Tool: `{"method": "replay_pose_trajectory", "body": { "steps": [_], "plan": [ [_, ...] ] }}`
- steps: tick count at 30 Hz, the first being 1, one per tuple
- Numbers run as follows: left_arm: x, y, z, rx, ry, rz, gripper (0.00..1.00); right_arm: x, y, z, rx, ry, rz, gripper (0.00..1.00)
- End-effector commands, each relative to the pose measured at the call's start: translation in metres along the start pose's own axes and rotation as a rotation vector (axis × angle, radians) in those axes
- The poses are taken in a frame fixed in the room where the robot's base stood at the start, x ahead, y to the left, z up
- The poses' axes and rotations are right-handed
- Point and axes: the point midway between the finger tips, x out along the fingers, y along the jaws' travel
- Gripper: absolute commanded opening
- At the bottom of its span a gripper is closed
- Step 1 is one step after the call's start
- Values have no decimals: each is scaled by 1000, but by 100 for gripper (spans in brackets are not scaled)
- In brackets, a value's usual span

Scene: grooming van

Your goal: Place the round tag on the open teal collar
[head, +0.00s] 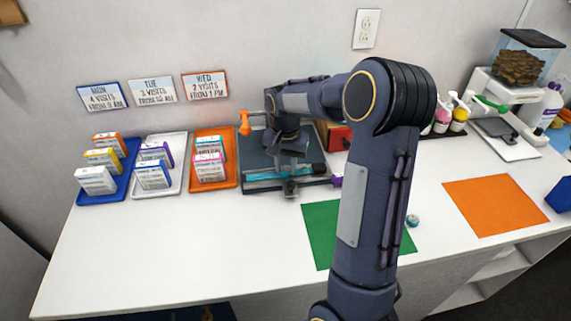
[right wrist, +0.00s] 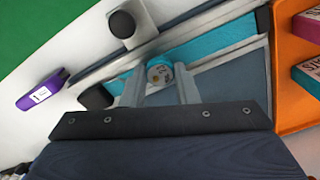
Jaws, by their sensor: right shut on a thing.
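The teal collar (head: 265,175) lies as a flat strip along the front of a dark board (head: 255,150); it also shows in the right wrist view (right wrist: 215,42). The round tag (right wrist: 158,70), small with a pale patterned face, is between the fingertips of my right gripper (right wrist: 160,82). My right gripper (head: 290,158) points down over the board and is shut on the tag. The tag appears over the teal strip in the wrist view; I cannot tell whether it touches. In the head view the gripper hides it. My left gripper is not in view.
A grey block with a dark knob (head: 291,188) stands at the board's front edge. An orange tray (head: 231,165) with boxes is left of the board. A green mat (head: 320,235) and a small round object (head: 412,220) are right.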

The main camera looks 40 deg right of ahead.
Motion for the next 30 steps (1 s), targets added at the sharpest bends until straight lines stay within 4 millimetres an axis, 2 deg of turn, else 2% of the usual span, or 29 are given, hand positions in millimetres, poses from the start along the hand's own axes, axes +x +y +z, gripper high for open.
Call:
{"method": "replay_pose_trajectory", "body": {
  "steps": [2, 3, 8, 16, 20, 23, 30],
  "plan": [
    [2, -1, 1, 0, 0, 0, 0, 3, 0, 0, 0, 0, 0, 6],
    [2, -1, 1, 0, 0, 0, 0, 4, 0, 0, 0, 0, 0, 28],
    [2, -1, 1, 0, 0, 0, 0, 3, 0, 0, 0, 0, 0, 48],
    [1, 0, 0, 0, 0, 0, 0, 1, 0, 0, 0, 0, 0, 48],
    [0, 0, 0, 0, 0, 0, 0, -8, 0, 0, 0, 2, -1, 48],
    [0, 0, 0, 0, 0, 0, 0, -25, -1, -1, -1, 4, -3, 48],
    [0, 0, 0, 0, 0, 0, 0, -78, -1, 0, 0, 4, -3, 48]
  ]
}}
